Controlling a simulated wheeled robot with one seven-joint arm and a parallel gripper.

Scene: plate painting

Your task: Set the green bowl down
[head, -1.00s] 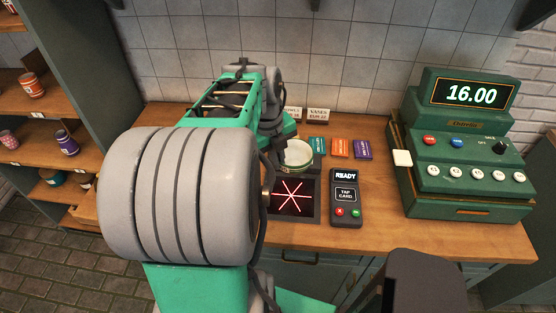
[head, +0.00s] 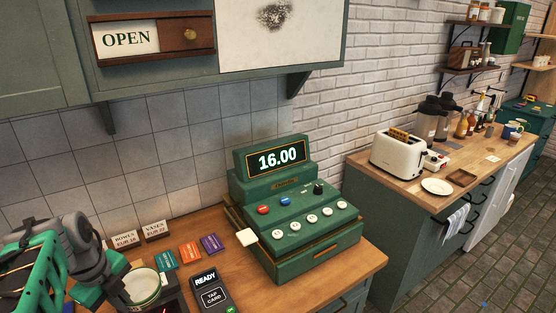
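The green bowl (head: 143,286) is at the lower left of the head view, pale inside with a green rim. It is in front of the teal card and overlaps the dark scanner box (head: 174,294) in the picture. My gripper (head: 120,291) comes from the left and meets the bowl's left side. Its fingers are small, dark and partly hidden, so their closing does not show. Whether the bowl touches the counter (head: 228,272) cannot be told.
A card terminal (head: 211,290) reading READY lies right of the bowl. A green cash register (head: 295,220) shows 16.00. A toaster (head: 402,154) is on a separate counter to the right.

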